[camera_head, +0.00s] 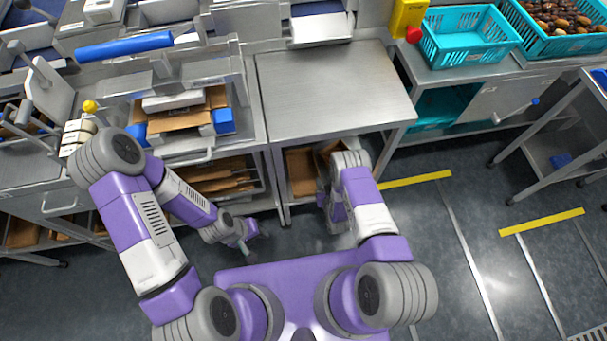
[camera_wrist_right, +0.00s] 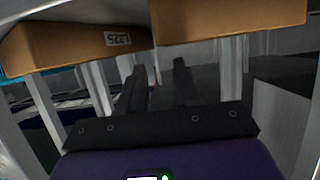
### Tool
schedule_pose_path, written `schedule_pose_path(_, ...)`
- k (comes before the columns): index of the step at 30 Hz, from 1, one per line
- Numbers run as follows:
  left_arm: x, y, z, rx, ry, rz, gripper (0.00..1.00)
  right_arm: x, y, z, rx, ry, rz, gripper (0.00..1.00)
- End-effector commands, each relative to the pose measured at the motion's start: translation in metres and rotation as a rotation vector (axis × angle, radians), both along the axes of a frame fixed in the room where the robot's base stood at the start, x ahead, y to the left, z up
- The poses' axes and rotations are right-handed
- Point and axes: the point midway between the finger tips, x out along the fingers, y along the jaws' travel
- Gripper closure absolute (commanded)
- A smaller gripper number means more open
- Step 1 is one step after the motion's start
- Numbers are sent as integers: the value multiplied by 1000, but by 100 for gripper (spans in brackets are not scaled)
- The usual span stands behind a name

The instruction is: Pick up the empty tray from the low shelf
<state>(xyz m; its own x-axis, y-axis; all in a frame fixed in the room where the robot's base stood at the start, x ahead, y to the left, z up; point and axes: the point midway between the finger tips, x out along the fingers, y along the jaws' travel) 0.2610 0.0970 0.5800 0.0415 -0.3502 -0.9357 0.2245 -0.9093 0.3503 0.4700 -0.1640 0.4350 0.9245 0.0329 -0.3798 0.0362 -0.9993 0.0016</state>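A turquoise tray (camera_head: 436,110) sits on the low shelf under the right-hand bench, mostly hidden by the bench top; I cannot see whether it is empty. A turquoise edge (camera_wrist_right: 14,74) shows at the left of the right wrist view, behind a cardboard box. My right gripper (camera_wrist_right: 160,75) is open, its two dark fingers apart with nothing between them. In the head view it is hidden by my arm and the steel table. My left gripper (camera_head: 248,246) hangs low over the floor, apart from the tray; its finger opening is too small to tell.
Cardboard boxes (camera_wrist_right: 80,42) (camera_wrist_right: 228,22) are above and ahead of my right fingers, with pale legs around. A steel table (camera_head: 330,85) stands in front of me. An empty-looking turquoise crate (camera_head: 465,57) and a date-filled crate (camera_head: 535,45) stand on the right bench.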

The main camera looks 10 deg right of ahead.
Motion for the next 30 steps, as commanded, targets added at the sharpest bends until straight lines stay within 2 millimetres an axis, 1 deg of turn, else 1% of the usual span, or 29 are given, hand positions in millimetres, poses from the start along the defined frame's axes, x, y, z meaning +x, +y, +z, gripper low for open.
schedule_pose_path(1, 0, 0, -5, 0, 0, 0, 63, 6, 0, -4, -1, -3, 0, 67)
schedule_pose_path(5, 0, 0, -12, 0, 0, 0, 63, 19, 1, -10, 0, -2, 0, 67)
schedule_pose_path(12, 0, 0, -32, 0, 0, 0, 63, 49, 7, -25, 2, -1, -2, 67)
schedule_pose_path(15, 0, 0, -36, 0, 0, 0, 63, 58, 7, -28, 1, 1, -2, 67)
schedule_pose_path(18, 0, 0, -37, 0, 0, 0, 63, 62, 7, -29, 1, 1, -2, 67)
schedule_pose_path(23, 0, 0, -35, 0, 0, 0, 63, 62, 7, -28, 1, 2, -2, 67)
schedule_pose_path(24, 0, 0, -35, 0, 0, 0, 63, 62, 7, -28, 1, 2, -2, 69)
schedule_pose_path(26, 0, 0, -35, 0, 0, 0, 63, 62, 7, -28, 1, 2, -2, 78)
schedule_pose_path(30, 0, 0, -35, 0, 0, 0, 63, 62, 7, -28, 1, 2, -2, 99)
